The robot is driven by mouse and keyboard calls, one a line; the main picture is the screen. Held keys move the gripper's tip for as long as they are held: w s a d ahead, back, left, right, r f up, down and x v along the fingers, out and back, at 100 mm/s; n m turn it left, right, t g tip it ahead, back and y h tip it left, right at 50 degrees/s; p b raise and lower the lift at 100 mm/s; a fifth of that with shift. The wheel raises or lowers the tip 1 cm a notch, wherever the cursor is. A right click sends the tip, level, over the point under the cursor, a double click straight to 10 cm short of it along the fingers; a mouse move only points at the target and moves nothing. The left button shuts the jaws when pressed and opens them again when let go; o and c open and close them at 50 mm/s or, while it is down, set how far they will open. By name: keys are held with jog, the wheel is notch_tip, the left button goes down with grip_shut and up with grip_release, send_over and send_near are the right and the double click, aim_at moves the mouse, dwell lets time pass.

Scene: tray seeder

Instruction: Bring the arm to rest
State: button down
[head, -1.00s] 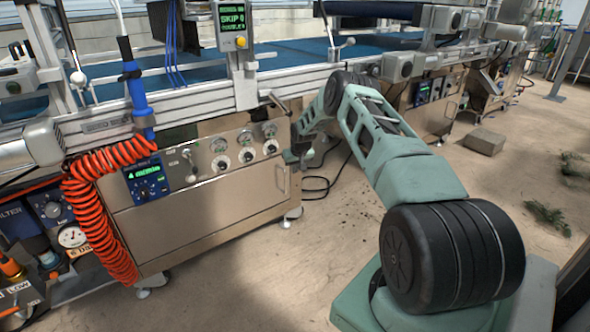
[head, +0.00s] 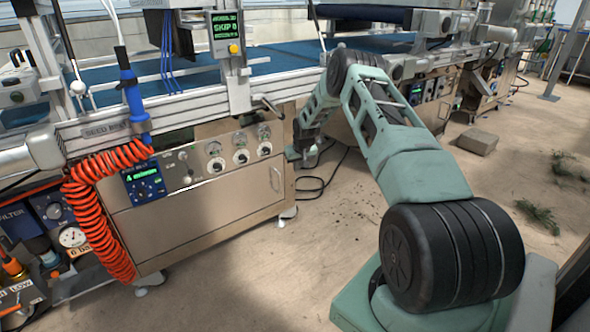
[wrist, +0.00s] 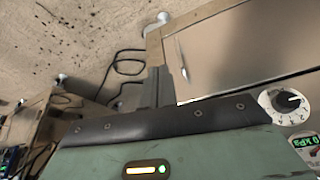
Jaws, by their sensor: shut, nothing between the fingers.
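My green arm reaches out from the lower right in the head view, bent at an elbow high in the picture, with its forearm hanging down. My gripper (head: 304,157) is at its lower end, small and dark, close to the right end of the seeder's steel control cabinet (head: 215,205). In the wrist view my gripper (wrist: 158,88) shows as dark fingers together with nothing between them. The cabinet's door (wrist: 225,55) and a white dial (wrist: 284,101) are beside it there. I cannot tell the exact gap between gripper and cabinet.
A conveyor line with a blue belt (head: 285,62) runs across the back. An orange coiled hose (head: 95,215) hangs at left. Black cables (head: 320,182) lie on the floor past the cabinet. A block (head: 476,141) and plant scraps (head: 537,216) lie at right.

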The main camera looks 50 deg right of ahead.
jog(key=v, duration=0.2)
jog(key=p+v, duration=0.1)
jog(key=v, duration=0.1)
jog(key=shift+s+d+r, duration=0.15)
jog(key=shift+r, duration=0.15)
